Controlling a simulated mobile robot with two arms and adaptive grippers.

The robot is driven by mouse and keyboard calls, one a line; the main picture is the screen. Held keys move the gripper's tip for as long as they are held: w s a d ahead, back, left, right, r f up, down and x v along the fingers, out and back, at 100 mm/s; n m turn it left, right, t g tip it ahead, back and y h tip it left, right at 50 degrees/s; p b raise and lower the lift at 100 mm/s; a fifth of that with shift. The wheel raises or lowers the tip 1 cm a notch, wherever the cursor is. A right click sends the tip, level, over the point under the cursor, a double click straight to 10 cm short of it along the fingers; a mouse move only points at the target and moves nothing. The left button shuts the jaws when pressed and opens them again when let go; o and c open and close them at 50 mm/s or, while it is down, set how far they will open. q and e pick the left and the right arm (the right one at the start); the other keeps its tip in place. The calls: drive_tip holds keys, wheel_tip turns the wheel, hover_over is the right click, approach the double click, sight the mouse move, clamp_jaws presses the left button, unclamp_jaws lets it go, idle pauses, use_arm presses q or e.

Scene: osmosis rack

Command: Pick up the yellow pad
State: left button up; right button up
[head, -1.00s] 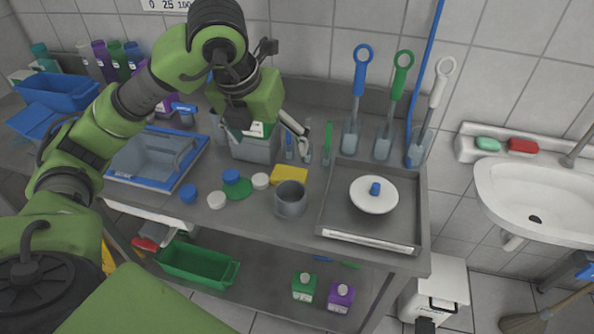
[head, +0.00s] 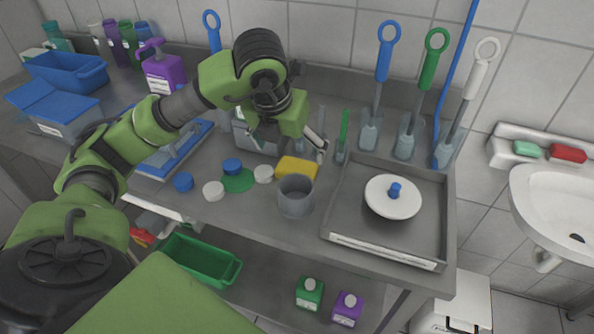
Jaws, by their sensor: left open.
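The yellow pad (head: 297,168) lies flat on the grey counter, just behind a grey cup (head: 296,197). My left gripper (head: 289,143) is open and empty. It is above and slightly behind the pad in the picture, with one finger near the pad's right end. I cannot tell how high it is above the counter. My right gripper is not in view.
A grey container behind the gripper is partly hidden.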

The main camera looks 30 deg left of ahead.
sight(297, 165)
use_arm(q)
drive_tip(key=x, duration=0.4)
drive_tip(key=p+x, duration=0.1)
drive_tip(key=x, duration=0.2)
drive_tip(key=shift+w+d+f, duration=0.2)
drive_tip(key=shift+w+f, duration=0.05)
drive_tip(key=shift+w, duration=0.1)
drive_tip(key=shift+c, duration=0.2)
drive_tip(key=c, duration=0.9)
